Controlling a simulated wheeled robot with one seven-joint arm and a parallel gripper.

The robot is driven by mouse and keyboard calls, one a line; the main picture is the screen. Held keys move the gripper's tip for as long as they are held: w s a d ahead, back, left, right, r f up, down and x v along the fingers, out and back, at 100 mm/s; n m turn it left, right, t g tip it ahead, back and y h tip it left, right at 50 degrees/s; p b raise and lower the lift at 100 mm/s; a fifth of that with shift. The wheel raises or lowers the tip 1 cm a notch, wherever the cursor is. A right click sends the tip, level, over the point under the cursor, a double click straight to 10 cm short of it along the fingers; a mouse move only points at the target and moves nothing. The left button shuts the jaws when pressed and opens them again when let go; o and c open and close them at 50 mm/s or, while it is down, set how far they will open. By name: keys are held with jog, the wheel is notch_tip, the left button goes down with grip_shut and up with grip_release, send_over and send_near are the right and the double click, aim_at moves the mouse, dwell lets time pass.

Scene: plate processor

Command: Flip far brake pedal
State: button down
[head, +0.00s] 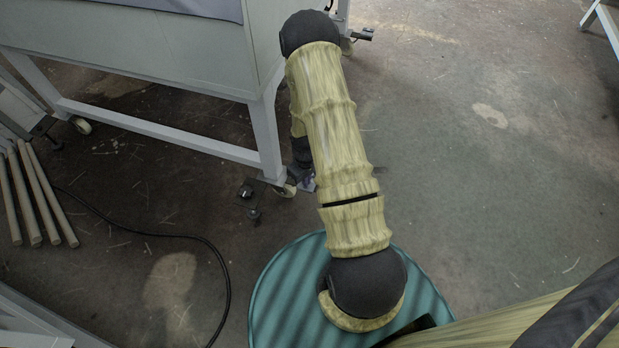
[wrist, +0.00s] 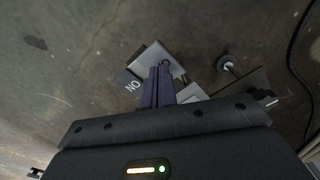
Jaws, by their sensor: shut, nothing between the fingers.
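My gripper (wrist: 159,74) is shut and empty, its purple fingers together in the wrist view. They overlap a grey pedal-like plate (wrist: 150,54); I cannot tell whether they touch it. A dark label beside it reads "NO" as seen, perhaps an upside-down "ON". In the head view my gripper (head: 308,184) is low, partly hidden by my arm, just right of a caster (head: 284,189) at the foot of the grey machine's leg. Another caster (head: 346,46) with a dark pedal (head: 365,33) stands farther back, beyond my elbow.
The grey machine (head: 150,50) stands on a white frame (head: 150,128). A dark foot (head: 253,213) stands left of the caster; a round foot (wrist: 228,64) shows in the wrist view. A black cable (head: 190,238) and several poles (head: 40,192) lie left.

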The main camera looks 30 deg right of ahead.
jog(key=shift+f+b, duration=0.4)
jog(key=shift+f, duration=0.45)
dwell(0.5)
notch_tip(320, 180, up, 7)
jog(key=p, duration=0.6)
jog(key=shift+p, duration=0.4)
dwell(0.5)
